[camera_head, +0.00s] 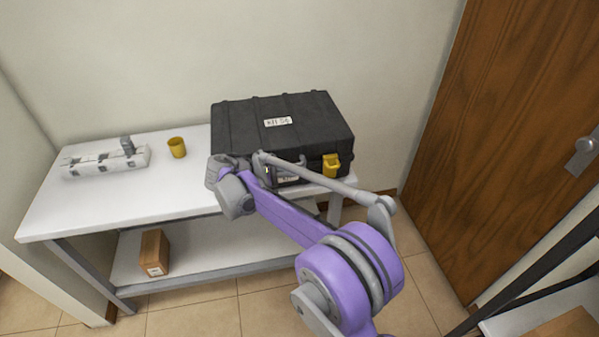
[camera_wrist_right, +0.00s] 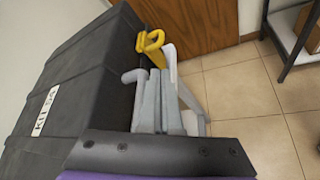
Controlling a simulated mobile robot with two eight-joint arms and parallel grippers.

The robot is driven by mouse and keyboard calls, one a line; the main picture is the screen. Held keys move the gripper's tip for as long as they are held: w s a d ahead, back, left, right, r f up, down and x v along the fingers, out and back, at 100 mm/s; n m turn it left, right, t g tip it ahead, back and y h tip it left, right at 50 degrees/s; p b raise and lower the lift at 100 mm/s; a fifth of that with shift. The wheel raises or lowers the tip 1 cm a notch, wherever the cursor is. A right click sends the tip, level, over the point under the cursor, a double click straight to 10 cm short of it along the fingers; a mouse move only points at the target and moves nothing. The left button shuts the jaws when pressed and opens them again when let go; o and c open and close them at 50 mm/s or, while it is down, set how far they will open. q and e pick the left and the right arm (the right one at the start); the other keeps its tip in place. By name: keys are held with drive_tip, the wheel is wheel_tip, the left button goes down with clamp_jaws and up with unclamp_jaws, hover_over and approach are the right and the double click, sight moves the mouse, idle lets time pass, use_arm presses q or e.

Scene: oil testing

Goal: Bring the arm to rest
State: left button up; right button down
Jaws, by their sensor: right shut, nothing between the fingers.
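My right arm (camera_head: 290,221), purple and grey, reaches up and left across the front of a black case (camera_head: 285,110). My right gripper (camera_wrist_right: 161,76) shows in the right wrist view, with its grey fingers shut together and nothing between them. The fingers are beside the front of the case, which fills the left of that view (camera_wrist_right: 62,85). They point towards a yellow latch (camera_wrist_right: 150,43) on the case. I cannot tell whether they touch it. In the head view the fingers are not clearly visible around the arm. My left gripper is in neither view.
The case is closed on a white table (camera_head: 110,205), with a yellow cup (camera_head: 177,148) and a white-grey rack (camera_head: 95,163) to its left. A cardboard box (camera_head: 154,252) sits on the lower shelf. A wooden door (camera_head: 500,130) and a dark-framed shelf (camera_head: 540,270) stand at right.

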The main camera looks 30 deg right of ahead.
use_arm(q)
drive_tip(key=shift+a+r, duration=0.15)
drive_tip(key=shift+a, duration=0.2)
use_arm(e)
drive_tip(key=shift+a+r, duration=0.15)
drive_tip(key=shift+a, duration=0.3)
drive_tip(key=s+a+r+m+t+y+p, duration=0.1)
drive_tip(key=s+r+m+y+p, duration=0.15)
drive_tip(key=s, duration=0.45)
drive_tip(key=s+a+r+m+y+p, duration=0.1)
drive_tip(key=s+r+m+y+p, duration=0.2)
drive_tip(key=s, duration=0.5)
use_arm(q)
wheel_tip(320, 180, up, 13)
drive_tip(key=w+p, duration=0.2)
drive_tip(key=p, duration=0.4)
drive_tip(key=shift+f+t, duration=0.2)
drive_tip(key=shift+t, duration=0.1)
use_arm(e)
drive_tip(key=s+a+f+m+t+y, duration=0.1)
drive_tip(key=s+a+m+y, duration=0.1)
drive_tip(key=s, duration=0.5)
drive_tip(key=s+a+f+m+t+y, duration=0.1)
drive_tip(key=s+a+m+t+y, duration=0.1)
drive_tip(key=s+a+y, duration=0.3)
drive_tip(key=shift+s+a+m, duration=0.8)
drive_tip(key=shift+s+m, duration=0.05)
drive_tip(key=shift+s, duration=0.3)
drive_tip(key=shift+y, duration=0.25)
